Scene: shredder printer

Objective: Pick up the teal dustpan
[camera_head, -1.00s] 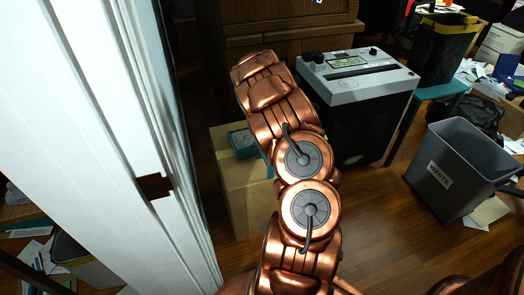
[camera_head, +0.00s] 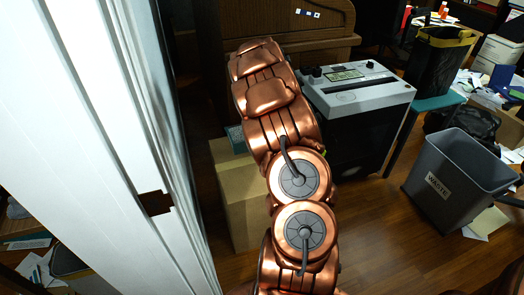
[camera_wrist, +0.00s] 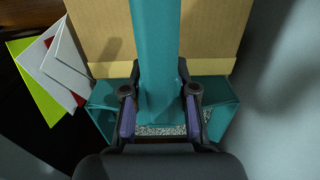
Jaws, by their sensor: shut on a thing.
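The teal dustpan (camera_wrist: 155,55) fills the middle of the wrist view, its long handle running up the picture and its wider pan at the bottom. My gripper (camera_wrist: 160,113) is shut on the teal dustpan, with one finger on each side of it. In the head view only a small teal piece (camera_head: 236,138) shows left of my arm, at the top of a cardboard box. My arm hides the gripper and most of the dustpan there.
The cardboard box (camera_head: 240,200) stands close to a white door frame (camera_head: 110,150) on the left. A shredder (camera_head: 357,110) is right of my arm. A grey waste bin (camera_head: 460,170) stands further right. Wooden floor between them is clear.

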